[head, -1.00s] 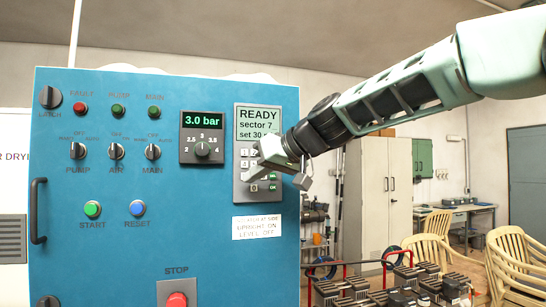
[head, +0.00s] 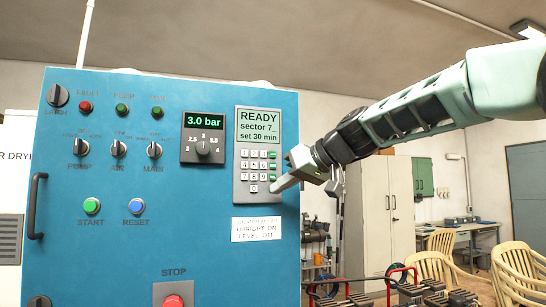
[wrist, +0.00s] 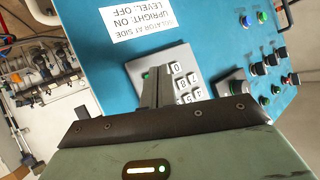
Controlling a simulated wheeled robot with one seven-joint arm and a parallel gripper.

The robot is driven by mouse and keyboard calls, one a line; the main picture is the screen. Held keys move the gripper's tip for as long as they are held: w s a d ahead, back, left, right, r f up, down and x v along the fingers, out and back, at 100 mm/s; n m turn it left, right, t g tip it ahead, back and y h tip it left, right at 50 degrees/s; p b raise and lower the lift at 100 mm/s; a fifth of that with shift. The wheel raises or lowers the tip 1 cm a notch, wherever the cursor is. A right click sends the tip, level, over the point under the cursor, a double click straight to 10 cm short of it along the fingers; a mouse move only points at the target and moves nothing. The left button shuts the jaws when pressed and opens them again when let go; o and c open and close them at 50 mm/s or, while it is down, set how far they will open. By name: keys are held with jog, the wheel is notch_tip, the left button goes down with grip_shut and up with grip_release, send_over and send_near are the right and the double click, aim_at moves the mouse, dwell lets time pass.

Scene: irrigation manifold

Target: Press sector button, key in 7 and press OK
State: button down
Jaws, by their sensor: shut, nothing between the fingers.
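The keypad panel (head: 256,150) sits on the right part of the blue cabinet door. Its screen (head: 258,126) reads READY, sector 7 with a mark after it, set 30 min. White number keys (head: 254,166) and a column of green side keys (head: 273,166) lie below. My gripper (head: 276,186) is shut and empty, with its fingertips at the keypad's lower right corner, hiding the bottom key there. I cannot tell whether they touch. In the wrist view my gripper (wrist: 158,88) stands in front of the keypad (wrist: 180,75), which appears upside down, with some green beside the fingers.
The blue cabinet (head: 100,240) also bears a pressure dial (head: 203,148), lamps, switches, a green START button (head: 91,205), a blue RESET button (head: 137,205) and a red STOP button (head: 173,301). A label plate (head: 257,229) is below the keypad.

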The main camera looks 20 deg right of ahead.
jog(key=shift+w, duration=0.1)
jog(key=shift+w, duration=0.3)
jog(key=shift+w, duration=0.3)
dwell(0.6)
jog(key=shift+s+f, duration=0.1)
jog(key=shift+s+b, duration=0.6)
jog(key=shift+b, duration=0.05)
jog(key=shift+s+b, duration=1.3)
jog(key=shift+s, duration=1.25)
